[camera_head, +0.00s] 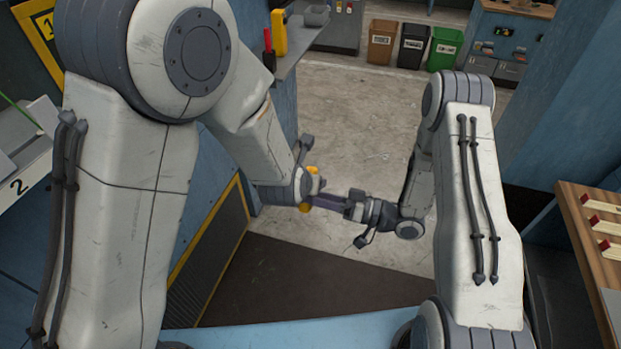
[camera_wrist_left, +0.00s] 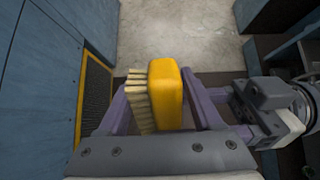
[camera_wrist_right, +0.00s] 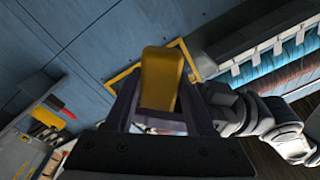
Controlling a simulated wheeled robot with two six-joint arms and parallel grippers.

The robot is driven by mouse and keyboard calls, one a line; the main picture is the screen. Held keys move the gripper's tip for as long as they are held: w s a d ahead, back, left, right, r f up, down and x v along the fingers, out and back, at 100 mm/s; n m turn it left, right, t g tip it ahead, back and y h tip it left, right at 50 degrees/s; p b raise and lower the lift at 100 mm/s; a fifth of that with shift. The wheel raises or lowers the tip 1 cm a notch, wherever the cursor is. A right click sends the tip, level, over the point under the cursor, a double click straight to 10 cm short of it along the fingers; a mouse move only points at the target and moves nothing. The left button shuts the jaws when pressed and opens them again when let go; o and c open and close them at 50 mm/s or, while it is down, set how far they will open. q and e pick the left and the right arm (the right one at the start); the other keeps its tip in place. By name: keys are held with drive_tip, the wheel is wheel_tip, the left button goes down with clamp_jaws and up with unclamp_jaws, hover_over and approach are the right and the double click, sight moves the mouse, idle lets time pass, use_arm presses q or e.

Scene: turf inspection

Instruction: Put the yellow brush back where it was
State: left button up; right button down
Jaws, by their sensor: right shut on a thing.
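The yellow brush (camera_wrist_left: 168,95) stands between the fingers of my left gripper (camera_wrist_left: 155,85) in the left wrist view, its pale bristles facing left. My left fingers are spread around it; contact on that side is hard to judge. My right gripper (camera_wrist_right: 160,85) is shut on the brush, whose yellow body (camera_wrist_right: 160,78) shows between its fingers in the right wrist view. In the head view, the two grippers meet in mid-air, and only small yellow parts of the brush (camera_head: 304,207) show around my left wrist. My right gripper's purple fingers (camera_head: 327,202) reach in from the right.
A grey shelf (camera_head: 292,58) at the upper left holds a yellow item (camera_head: 279,33) and a red-handled tool (camera_head: 268,42). Brown, black and green bins (camera_head: 445,48) stand far back. A wooden surface (camera_head: 575,215) lies at right. The floor between is clear.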

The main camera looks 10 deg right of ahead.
use_arm(q)
drive_tip(key=shift+s+d, duration=0.15)
drive_tip(key=shift+d, duration=0.1)
clamp_jaws()
use_arm(e)
drive_tip(key=shift+a, duration=0.1)
use_arm(q)
drive_tip(key=shift+d, duration=0.1)
use_arm(e)
drive_tip(key=shift+c, duration=1.8)
unclamp_jaws()
drive_tip(key=shift+o, duration=1)
